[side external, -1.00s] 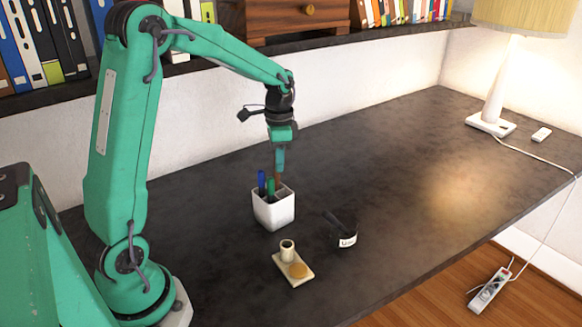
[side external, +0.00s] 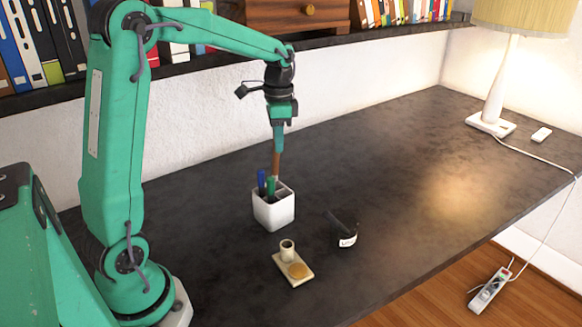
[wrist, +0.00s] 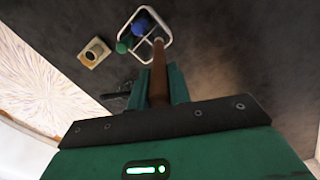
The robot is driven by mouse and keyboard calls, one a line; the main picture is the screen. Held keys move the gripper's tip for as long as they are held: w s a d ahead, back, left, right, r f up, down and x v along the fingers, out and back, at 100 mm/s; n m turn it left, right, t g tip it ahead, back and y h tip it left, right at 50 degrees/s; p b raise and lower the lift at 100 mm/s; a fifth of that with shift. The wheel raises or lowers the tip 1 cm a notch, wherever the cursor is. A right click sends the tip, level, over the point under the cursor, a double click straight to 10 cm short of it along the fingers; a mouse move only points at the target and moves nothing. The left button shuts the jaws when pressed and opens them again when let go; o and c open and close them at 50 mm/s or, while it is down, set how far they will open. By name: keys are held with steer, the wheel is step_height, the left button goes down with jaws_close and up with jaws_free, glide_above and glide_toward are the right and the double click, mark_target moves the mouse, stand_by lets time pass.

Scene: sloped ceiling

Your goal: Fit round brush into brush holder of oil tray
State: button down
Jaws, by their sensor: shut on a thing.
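My gripper (side external: 278,145) is shut on the round brush (side external: 276,164), a brown upright handle whose lower end is at the white pen cup. In the wrist view the brush (wrist: 158,75) runs from between the fingers (wrist: 160,85) to the cup's rim. I cannot tell how much of it is still inside. The oil tray (side external: 293,268) is a small cream block on the table in front of the cup. Its brush holder (side external: 287,250) is a short upright tube at one end, beside a round amber well. The tray (wrist: 95,52) also shows at upper left in the wrist view.
The white pen cup (side external: 274,212) holds a blue pen (side external: 261,180) and a green pen (side external: 270,186). A dark object with a white label (side external: 347,240) lies right of the tray. The table's right side is clear up to the lamp (side external: 497,85).

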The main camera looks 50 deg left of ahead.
steer(key=s+d+n, duration=0.1)
steer(key=s+d, duration=0.4)
steer(key=d, duration=0.3)
steer(key=s+d+r+n, duration=0.1)
steer(key=s+d, duration=0.4)
steer(key=d, duration=0.4)
steer(key=s+d+r+n+t, duration=0.1)
steer(key=s+d, duration=0.4)
steer(key=d, duration=0.3)
steer(key=shift+s+d+n, duration=0.2)
steer(key=shift+s+n, duration=0.1)
steer(key=shift+s, duration=0.1)
steer(key=w+a+f, duration=0.7)
steer(key=a, duration=0.2)
steer(key=shift+a, duration=0.15)
steer(key=shift+f, duration=2.05)
